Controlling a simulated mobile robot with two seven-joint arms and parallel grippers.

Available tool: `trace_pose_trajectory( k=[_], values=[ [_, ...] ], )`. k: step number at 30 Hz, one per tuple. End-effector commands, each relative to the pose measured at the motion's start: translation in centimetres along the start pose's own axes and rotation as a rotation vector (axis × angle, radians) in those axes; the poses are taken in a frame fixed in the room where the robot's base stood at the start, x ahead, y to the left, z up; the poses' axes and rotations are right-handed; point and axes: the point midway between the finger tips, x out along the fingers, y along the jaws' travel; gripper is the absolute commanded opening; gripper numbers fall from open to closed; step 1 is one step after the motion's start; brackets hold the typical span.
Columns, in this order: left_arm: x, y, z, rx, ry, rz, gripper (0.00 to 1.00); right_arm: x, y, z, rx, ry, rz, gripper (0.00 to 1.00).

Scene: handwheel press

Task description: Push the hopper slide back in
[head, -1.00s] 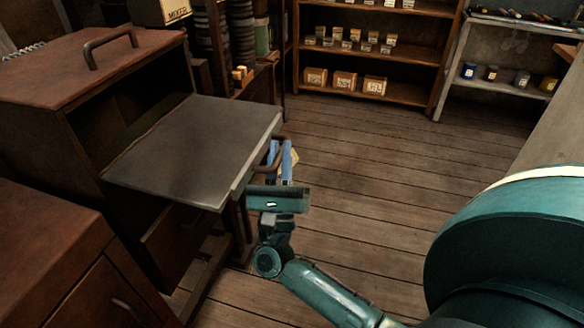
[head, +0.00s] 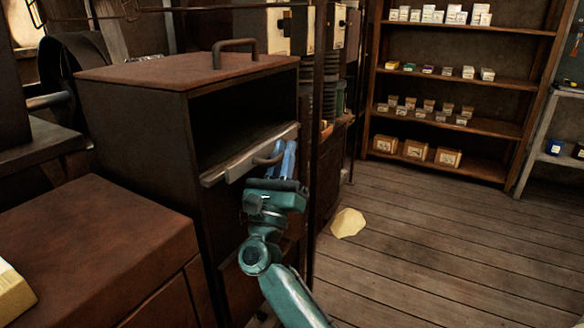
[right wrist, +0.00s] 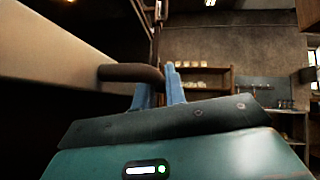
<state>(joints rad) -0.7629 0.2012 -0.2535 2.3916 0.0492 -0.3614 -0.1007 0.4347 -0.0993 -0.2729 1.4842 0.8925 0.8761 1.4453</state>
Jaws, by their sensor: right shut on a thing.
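The hopper slide (head: 232,169) shows as a worn grey front edge across the lower part of the dark opening in the brown hopper box (head: 150,125). Little or none of its plate stands out in front of the box. Its dark bar handle (head: 266,160) is on the front edge, toward the right. My right gripper (head: 284,158) has its blue fingers shut on this handle. In the right wrist view the handle (right wrist: 128,73) runs from the pale slide front (right wrist: 60,50) to between the fingers (right wrist: 160,88). My left gripper is not in view.
A brown cabinet (head: 90,240) stands close at the lower left. A pale yellow piece (head: 347,222) lies on the plank floor (head: 430,250), which is mostly clear to the right. Shelves (head: 450,100) with small boxes stand at the back.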

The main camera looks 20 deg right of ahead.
Motion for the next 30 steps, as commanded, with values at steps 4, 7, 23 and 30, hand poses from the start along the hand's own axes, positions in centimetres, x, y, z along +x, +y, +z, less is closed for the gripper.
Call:
trace_pose_trajectory(
  k=[4, 7, 23, 30],
  values=[
    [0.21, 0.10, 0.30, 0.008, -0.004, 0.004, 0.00, 0.11, 0.11, 0.04, -0.002, -0.002, -0.002, 0.00],
    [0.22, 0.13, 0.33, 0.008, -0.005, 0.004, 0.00, 0.17, 0.18, 0.10, -0.002, -0.002, 0.000, 0.00],
    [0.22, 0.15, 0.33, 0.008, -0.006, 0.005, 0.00, 0.14, 0.22, 0.13, 0.000, -0.001, 0.001, 0.22],
    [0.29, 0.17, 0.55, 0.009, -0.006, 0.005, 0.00, -0.12, 0.24, -0.08, -0.001, 0.000, 0.000, 0.22]
  ],
)
